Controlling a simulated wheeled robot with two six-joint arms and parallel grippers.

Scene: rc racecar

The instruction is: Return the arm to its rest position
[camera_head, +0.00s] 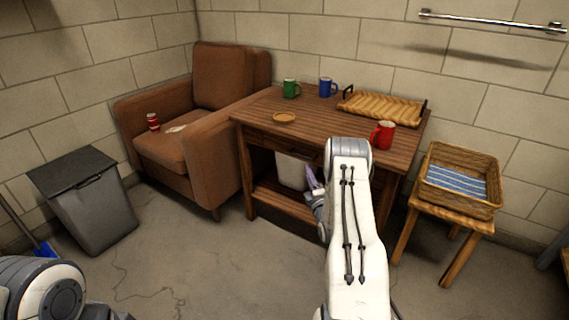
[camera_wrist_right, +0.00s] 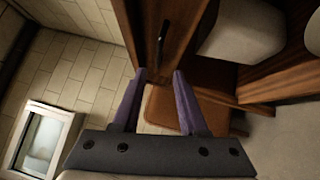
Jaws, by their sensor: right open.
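My right arm reaches up the middle of the head view, in front of the wooden table (camera_head: 262,112). Its gripper (camera_head: 312,180) is at the table's front, below the tabletop and near a white bin (camera_head: 291,171) on the lower shelf. In the right wrist view the two purple fingers of the right gripper (camera_wrist_right: 160,80) stand apart with nothing between them. Part of my left arm shows at the lower left of the head view; its gripper is out of view.
A green mug (camera_head: 291,88), blue mug (camera_head: 326,87), red mug (camera_head: 383,135), wooden saucer (camera_head: 284,117) and woven tray (camera_head: 382,108) are on the table. A brown armchair (camera_head: 213,150) and grey trash bin (camera_head: 92,205) stand left. A wicker basket (camera_head: 459,205) sits on a stool right.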

